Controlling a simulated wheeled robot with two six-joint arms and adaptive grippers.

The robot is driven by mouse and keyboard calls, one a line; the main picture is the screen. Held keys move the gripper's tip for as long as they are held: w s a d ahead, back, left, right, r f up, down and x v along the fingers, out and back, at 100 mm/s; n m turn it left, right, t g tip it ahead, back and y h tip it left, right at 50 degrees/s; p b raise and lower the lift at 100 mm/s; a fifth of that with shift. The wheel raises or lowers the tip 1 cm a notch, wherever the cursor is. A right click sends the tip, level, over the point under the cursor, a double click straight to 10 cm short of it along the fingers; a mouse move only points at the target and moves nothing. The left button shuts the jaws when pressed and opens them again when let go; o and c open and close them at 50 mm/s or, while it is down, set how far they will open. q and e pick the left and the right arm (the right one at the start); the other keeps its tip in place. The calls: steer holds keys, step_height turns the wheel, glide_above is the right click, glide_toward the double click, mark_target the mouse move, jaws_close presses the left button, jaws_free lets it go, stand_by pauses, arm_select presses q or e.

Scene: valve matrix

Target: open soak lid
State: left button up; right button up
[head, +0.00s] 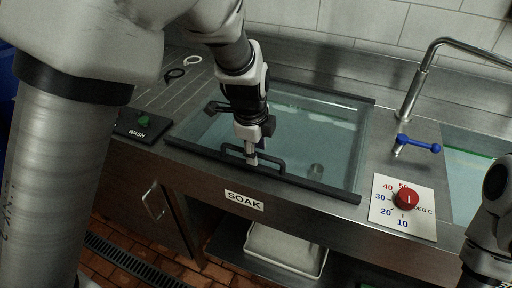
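The soak lid (333,128) is a clear glass panel with a dark frame, lying flat and closed over the sink basin above the SOAK label (244,201). Its dark bar handle (270,164) is on the front edge. My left gripper (251,160) points down at the left part of this handle, with its fingertips at the bar. Its fingers look close together, but I cannot tell whether they grip the bar. My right arm shows at the lower right edge; its fingers are out of view.
A red temperature knob (407,199) sits on a white dial plate (389,217) to the right. A blue-handled valve (418,144) and a tall faucet (412,92) stand behind it. A green WASH button (144,121) is at left. A white bin (287,250) is below the counter.

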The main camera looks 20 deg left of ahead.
arm_select(q)
steer(key=shift+s+r, duration=0.1)
steer(key=shift+c, duration=0.6)
jaws_close()
steer(key=w+r+p, duration=0.5)
steer(key=r+p, duration=0.7)
steer(key=p, duration=0.1)
steer(key=w+r+g+p, duration=0.1)
steer(key=w+r+p, duration=0.5)
steer(key=r+p, duration=0.6)
steer(key=shift+w+d+r+p, duration=0.2)
steer(key=shift+w+r+p, duration=0.15)
steer(key=shift+r, duration=0.3)
steer(key=shift+s, duration=0.1)
